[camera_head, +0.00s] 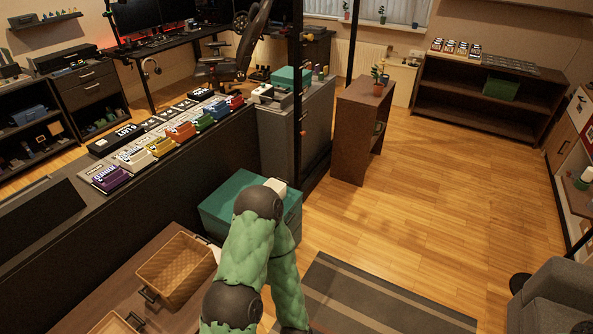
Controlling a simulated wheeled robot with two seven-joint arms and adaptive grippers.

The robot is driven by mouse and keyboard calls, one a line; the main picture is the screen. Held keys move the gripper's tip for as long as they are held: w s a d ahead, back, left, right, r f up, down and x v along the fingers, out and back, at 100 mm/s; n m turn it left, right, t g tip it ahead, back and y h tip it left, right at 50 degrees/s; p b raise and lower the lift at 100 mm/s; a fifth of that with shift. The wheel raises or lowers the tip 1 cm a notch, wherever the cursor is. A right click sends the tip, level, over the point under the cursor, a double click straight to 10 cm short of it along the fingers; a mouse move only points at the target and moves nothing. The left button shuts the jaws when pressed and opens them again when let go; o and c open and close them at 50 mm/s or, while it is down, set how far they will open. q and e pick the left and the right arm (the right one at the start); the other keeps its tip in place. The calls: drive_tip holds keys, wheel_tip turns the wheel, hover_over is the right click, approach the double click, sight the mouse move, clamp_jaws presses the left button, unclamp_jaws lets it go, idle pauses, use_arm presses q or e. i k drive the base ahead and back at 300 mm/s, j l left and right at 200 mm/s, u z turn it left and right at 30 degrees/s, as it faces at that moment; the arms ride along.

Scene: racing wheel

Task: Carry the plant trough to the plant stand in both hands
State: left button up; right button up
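I cannot make out a plant trough for certain. A brown stand (350,128) with a small potted plant (378,80) on top stands beyond the grey cabinet; it may be the plant stand. One of my arms, green with dark joints, rises from the bottom middle, bends, and runs back down to the bottom edge. Its gripper is out of the picture, and so is my other gripper.
Woven baskets (176,270) sit on a brown surface at lower left. A teal box (222,205) stands partly behind my arm. A long counter (150,200) bears colourful pedals. A striped rug (375,302) and grey armchair (557,295) lie right. Wooden floor (440,190) is open mid-right.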

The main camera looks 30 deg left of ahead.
sight(361, 86)
drive_tip(key=i+u, duration=0.25)
drive_tip(key=i, duration=0.15)
drive_tip(key=i+l+u, duration=0.2)
drive_tip(key=i, duration=0.2)
drive_tip(key=i+l+u, duration=0.1)
drive_tip(key=i+u, duration=0.15)
drive_tip(key=i, duration=0.2)
drive_tip(key=i+l+u, duration=0.3)
drive_tip(key=i+u, duration=0.3)
drive_tip(key=i+l+u, duration=0.15)
drive_tip(key=u, duration=0.3)
drive_tip(key=i+l+u, duration=0.6)
drive_tip(key=u, duration=0.25)
drive_tip(key=i+l+u, duration=0.1)
drive_tip(key=l+u, duration=0.3)
drive_tip(key=l, duration=0.15)
